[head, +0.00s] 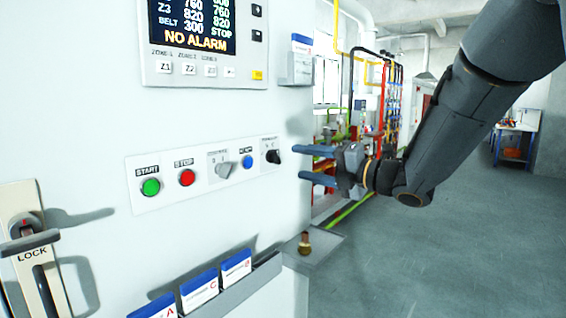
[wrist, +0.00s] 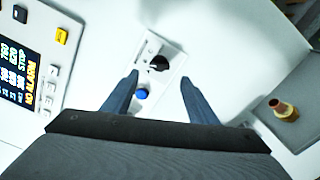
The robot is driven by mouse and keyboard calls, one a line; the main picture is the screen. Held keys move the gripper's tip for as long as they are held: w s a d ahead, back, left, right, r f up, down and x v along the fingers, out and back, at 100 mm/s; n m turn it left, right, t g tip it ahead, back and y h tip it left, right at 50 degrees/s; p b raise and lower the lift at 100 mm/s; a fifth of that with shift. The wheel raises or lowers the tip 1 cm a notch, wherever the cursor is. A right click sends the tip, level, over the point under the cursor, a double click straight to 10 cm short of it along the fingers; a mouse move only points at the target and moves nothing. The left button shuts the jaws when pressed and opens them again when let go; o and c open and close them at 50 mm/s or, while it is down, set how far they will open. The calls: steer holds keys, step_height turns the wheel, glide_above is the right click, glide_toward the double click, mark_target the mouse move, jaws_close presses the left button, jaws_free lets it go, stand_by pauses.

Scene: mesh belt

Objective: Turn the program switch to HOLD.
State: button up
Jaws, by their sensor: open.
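The black rotary switch (head: 273,156) is at the right end of the button strip on the white cabinet front. It is likely the program switch, but its label is too small to read surely. In the wrist view the black switch (wrist: 158,63) lies ahead, between the fingertip lines. My gripper (head: 300,162) is open and empty, its two blue fingers pointing at the panel, apart from the switch and to its right in the head view. In the wrist view my gripper (wrist: 158,77) has a finger on either side. The HOLD mark cannot be read.
Left of the switch are a blue button (head: 248,161), a grey selector (head: 223,170), a red STOP button (head: 187,178) and a green START button (head: 150,187). A display (head: 195,25) reads NO ALARM above. A card rack (head: 215,298) juts out below. A brass fitting (head: 304,243) stands low right.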

mark_target(278, 158)
steer(key=p+x, duration=0.2)
steer(key=x, duration=0.5)
steer(key=shift+w+a, duration=0.15)
steer(key=shift+a, duration=0.15)
steer(key=c, duration=1.1)
